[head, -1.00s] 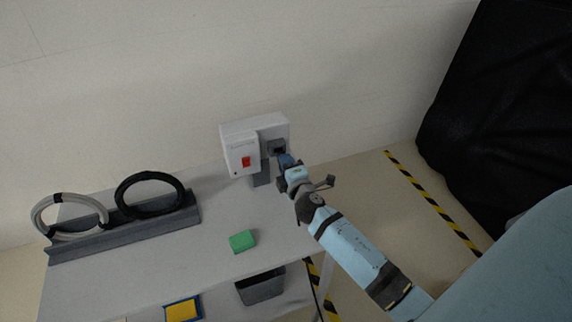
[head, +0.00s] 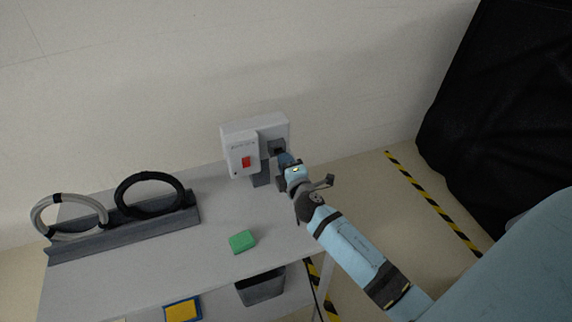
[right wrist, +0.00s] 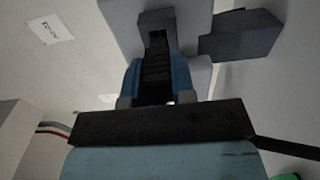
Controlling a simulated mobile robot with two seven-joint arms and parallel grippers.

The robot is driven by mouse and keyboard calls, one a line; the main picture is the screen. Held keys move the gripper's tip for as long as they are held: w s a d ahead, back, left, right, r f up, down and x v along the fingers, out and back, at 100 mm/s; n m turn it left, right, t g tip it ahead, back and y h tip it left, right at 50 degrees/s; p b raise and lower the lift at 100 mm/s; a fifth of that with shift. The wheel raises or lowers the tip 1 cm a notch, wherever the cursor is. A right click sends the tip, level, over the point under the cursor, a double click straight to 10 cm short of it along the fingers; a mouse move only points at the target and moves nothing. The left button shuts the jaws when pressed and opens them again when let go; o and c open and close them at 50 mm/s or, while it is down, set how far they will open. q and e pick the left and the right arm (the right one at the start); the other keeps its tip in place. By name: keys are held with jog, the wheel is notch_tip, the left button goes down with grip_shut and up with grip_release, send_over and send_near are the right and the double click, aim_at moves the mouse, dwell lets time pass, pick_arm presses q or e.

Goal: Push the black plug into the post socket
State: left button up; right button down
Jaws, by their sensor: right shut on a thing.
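The post socket (head: 277,147) is a dark grey outlet on the right part of a white box (head: 240,153) with a red switch, standing on a grey post at the back of the table. My right gripper (head: 287,161) is right at the socket, its blue fingers shut on the black plug. In the right wrist view the black plug (right wrist: 156,80) lies between the blue fingers (right wrist: 157,85), its far end at the grey socket opening (right wrist: 157,25). I cannot tell how deep the plug sits. My left gripper is not in view.
Grey and black cable coils (head: 150,194) stand in a dark rack (head: 125,228) at the table's left. A green block (head: 242,241) lies on the bare tabletop (head: 200,262). A dark bin (head: 262,288) and a yellow sponge on a blue tray sit lower. Black-draped cart (head: 500,110) at right.

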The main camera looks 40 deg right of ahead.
jog(key=shift+x, duration=1.5)
jog(key=c, duration=0.9)
grip_release()
jog(key=shift+o, duration=0.2)
jog(key=b+v, duration=0.2)
jog(key=v, duration=1.2)
